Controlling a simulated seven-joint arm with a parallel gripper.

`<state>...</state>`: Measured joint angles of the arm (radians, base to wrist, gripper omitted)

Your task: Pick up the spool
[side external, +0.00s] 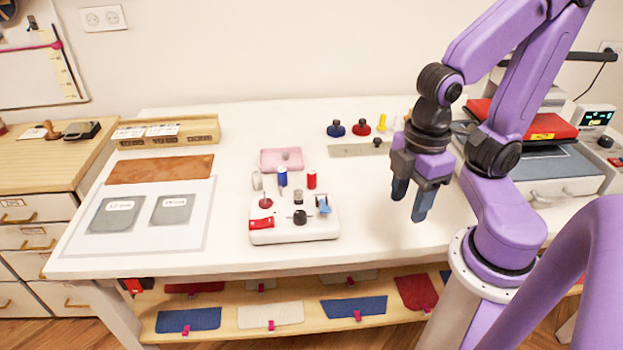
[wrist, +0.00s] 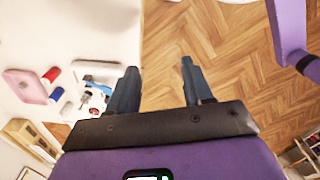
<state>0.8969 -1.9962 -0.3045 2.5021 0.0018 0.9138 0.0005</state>
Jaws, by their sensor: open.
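Several small spools stand on the white table behind a white device: a blue spool (side external: 282,177), a red spool (side external: 311,180) and a pale grey one (side external: 257,181). Which spool the task means cannot be told. The blue spool (wrist: 57,94) and the red spool (wrist: 51,75) also show at the left of the wrist view. My gripper (side external: 409,202) is open and empty, pointing down above the table, to the right of the spools and well apart from them. In the wrist view my gripper (wrist: 158,66) has floor between its fingers.
The white device (side external: 285,235) with knobs stands just in front of the spools. A pink tray (side external: 270,161) lies behind them. The table between device and gripper is clear.

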